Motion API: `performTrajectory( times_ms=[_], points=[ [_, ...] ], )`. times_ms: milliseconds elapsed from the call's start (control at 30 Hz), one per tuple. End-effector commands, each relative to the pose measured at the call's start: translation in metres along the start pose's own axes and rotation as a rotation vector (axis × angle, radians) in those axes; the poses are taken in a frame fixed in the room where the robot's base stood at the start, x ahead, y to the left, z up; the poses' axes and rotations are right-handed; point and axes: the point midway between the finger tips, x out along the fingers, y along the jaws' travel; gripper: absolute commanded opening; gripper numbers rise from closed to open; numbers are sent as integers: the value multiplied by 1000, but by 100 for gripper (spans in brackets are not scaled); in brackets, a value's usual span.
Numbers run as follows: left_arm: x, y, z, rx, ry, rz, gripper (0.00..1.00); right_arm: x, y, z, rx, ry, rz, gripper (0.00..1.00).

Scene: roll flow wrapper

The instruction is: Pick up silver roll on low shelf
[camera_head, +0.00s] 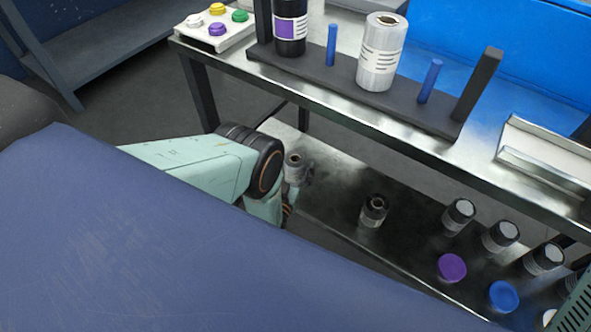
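My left arm comes in from the left, and my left gripper (298,190) is right at this roll. The arm's wrist hides most of the gripper and the roll's lower part. Dark finger parts show beside the roll, but I cannot tell if they are closed on it or if the roll is lifted.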

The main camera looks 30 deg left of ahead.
Motion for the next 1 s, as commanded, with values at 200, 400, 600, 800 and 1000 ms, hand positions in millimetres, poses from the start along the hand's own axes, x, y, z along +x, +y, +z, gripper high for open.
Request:
performTrajectory(
  times_ms=[200,400,600,800,1000],
  points=[
    [0,2,0,0,0,3,52,0,0,0,0,0,0,40],
    [0,2,0,0,0,4,35,0,0,0,0,0,0,40],
    [0,2,0,0,-1,4,18,0,0,0,0,0,0,40],
    [1,2,-1,-1,2,4,10,0,0,0,0,0,0,40],
    [1,2,-5,-1,2,4,10,-3,0,0,0,0,0,40]
  ],
)
